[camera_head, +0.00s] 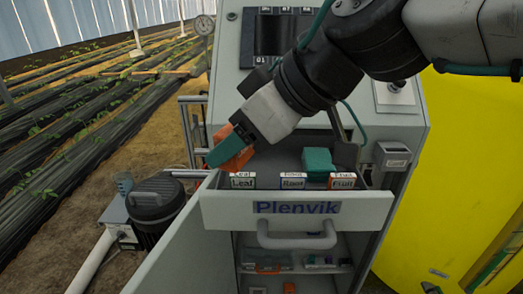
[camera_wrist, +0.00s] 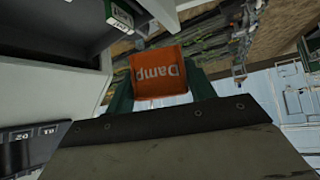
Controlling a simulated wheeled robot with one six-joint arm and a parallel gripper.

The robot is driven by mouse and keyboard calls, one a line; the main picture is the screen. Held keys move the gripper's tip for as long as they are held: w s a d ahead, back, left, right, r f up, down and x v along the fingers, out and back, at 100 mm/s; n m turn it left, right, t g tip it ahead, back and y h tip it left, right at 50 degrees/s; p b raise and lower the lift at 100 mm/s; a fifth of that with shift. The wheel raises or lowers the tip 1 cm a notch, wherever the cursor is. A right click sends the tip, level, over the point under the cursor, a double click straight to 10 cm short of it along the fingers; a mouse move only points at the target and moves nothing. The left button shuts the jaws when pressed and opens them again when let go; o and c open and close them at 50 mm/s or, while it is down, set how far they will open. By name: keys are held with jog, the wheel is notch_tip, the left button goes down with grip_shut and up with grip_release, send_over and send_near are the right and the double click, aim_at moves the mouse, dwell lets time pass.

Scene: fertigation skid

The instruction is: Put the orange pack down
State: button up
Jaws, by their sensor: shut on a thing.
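The orange pack (camera_wrist: 160,78) has "Damp" printed on it, upside down in the wrist view. My gripper (camera_wrist: 158,88) is shut on it, with a teal finger at each side. In the head view the orange pack (camera_head: 240,157) is partly hidden by my gripper (camera_head: 228,150). It is held around the left back corner of the pulled-out drawer (camera_head: 297,211), behind the "Leaf" label (camera_head: 243,181). I cannot tell its exact height over the drawer.
A teal pack (camera_head: 318,161) lies in the drawer's right part. An open cabinet door (camera_head: 175,245) stands below left. A yellow tank (camera_head: 465,170) is at right, a black-capped pump (camera_head: 155,203) at left.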

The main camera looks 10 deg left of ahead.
send_over(248, 167)
jog(key=f, duration=0.7)
jog(key=shift+s+f, duration=0.3)
jog(key=shift+s, duration=0.1)
notch_tip(248, 167, down, 4)
jog(key=shift+w+r, duration=0.15)
jog(key=shift+r, duration=0.05)
jog(key=shift+w+f, duration=0.15)
jog(key=shift+w, duration=0.1)
jog(key=shift+f, duration=0.15)
jog(key=o, duration=0.7)
jog(key=shift+c, duration=0.2)
jog(key=shift+o, duration=0.3)
